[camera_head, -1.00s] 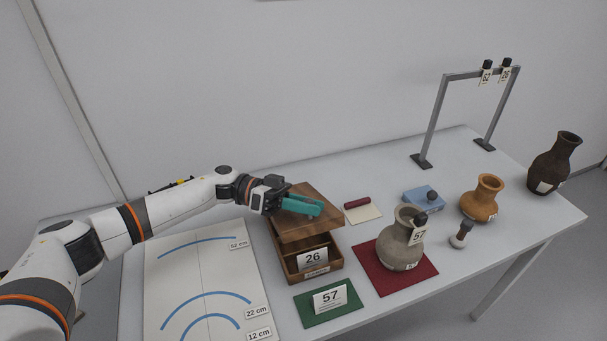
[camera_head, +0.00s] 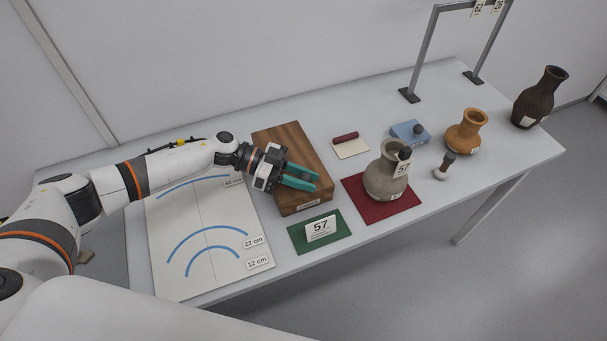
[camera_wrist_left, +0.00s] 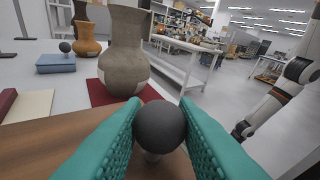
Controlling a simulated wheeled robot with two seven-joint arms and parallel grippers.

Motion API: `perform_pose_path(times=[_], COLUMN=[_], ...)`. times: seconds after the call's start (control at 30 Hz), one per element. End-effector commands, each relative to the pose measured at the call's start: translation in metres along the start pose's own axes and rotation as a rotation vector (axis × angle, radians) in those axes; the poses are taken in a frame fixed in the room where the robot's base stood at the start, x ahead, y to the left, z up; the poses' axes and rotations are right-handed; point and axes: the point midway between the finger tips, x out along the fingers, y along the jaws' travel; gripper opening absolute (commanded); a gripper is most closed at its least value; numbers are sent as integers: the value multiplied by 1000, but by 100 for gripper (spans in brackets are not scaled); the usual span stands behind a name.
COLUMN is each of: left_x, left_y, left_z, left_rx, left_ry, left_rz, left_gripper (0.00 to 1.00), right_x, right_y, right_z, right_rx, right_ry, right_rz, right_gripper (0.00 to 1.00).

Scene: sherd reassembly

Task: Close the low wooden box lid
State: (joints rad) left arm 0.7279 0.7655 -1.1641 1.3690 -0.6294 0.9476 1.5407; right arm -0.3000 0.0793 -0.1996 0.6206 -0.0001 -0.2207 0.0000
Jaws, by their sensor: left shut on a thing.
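The low wooden box (camera_head: 308,206) stands on the table in the head view. Its brown lid (camera_head: 290,143) lies over the top and hides the inside, where an open compartment showed before. My left gripper (camera_head: 312,180) is over the lid's near end. In the left wrist view its teal fingers are shut on a dark round knob (camera_wrist_left: 160,127), with the brown lid (camera_wrist_left: 55,145) under them. The fingers hide part of the lid's near edge, so I cannot tell whether a small gap is left there. My right gripper is not in view.
A green mat (camera_head: 334,238) with a 57 card lies in front of the box. A grey jug (camera_head: 383,180) stands on a red mat (camera_head: 404,207) to the right. A measuring sheet (camera_head: 180,275) lies to the left. Further right are an orange jug (camera_head: 465,132) and a dark vase (camera_head: 540,98).

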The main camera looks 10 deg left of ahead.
Motion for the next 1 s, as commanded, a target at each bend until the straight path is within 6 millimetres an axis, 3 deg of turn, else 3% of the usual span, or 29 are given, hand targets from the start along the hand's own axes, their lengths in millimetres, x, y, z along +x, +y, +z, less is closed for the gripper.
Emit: perform_pose_path(times=[0.2, 0.23, 0.33, 0.67, 0.77, 1.0], left_x=[1, 1, 1, -3, -15, -65], left_y=[-2, -2, -2, -1, 0, 0], left_z=[-6, -6, -6, -4, -4, -5], left_rx=[-3, -3, -4, -3, -3, -3], left_ry=[10, 10, 8, 6, 7, 8], left_rz=[-2, -2, -3, -1, 1, 2], left_gripper=[0, 30, 46, 46, 46, 46], right_x=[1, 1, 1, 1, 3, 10], right_y=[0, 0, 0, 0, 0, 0], right_z=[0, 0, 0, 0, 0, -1], right_rx=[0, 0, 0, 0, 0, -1], right_ry=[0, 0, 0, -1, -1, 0], right_rz=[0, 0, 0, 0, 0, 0], right_gripper=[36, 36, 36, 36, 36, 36])
